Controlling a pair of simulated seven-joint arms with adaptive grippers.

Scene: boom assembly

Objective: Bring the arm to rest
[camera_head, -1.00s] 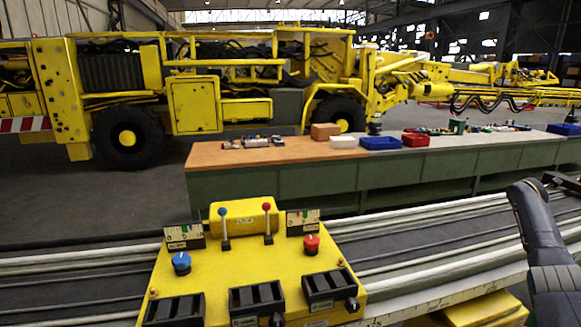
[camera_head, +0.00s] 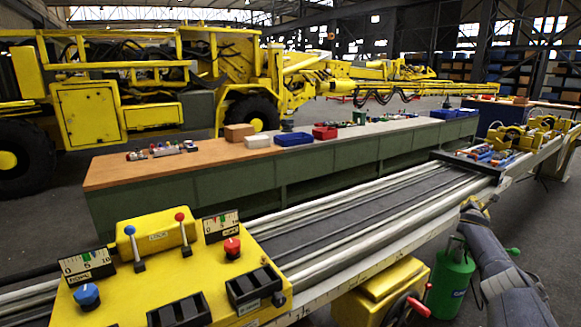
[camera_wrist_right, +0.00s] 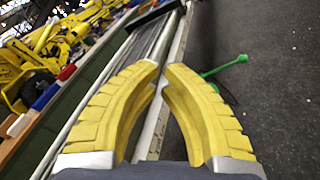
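My right arm comes in at the lower right of the head view, its dark forearm reaching up beside the rail. My right gripper (camera_head: 475,204) is small and partly hidden there, near the outer edge of the long rail (camera_head: 380,215). In the right wrist view my right gripper (camera_wrist_right: 162,70) shows two curved yellow fingers whose tips nearly meet, with nothing held between them. The rail (camera_wrist_right: 176,42) runs beyond the fingertips. My left gripper is not in view.
A yellow control panel (camera_head: 165,265) with levers stands at the lower left. A green cylinder (camera_head: 452,278) and a yellow box with a red handwheel (camera_head: 417,307) stand by my right arm. A green-sided workbench (camera_head: 235,192) lies beyond the rail. Floor right of my arm is clear.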

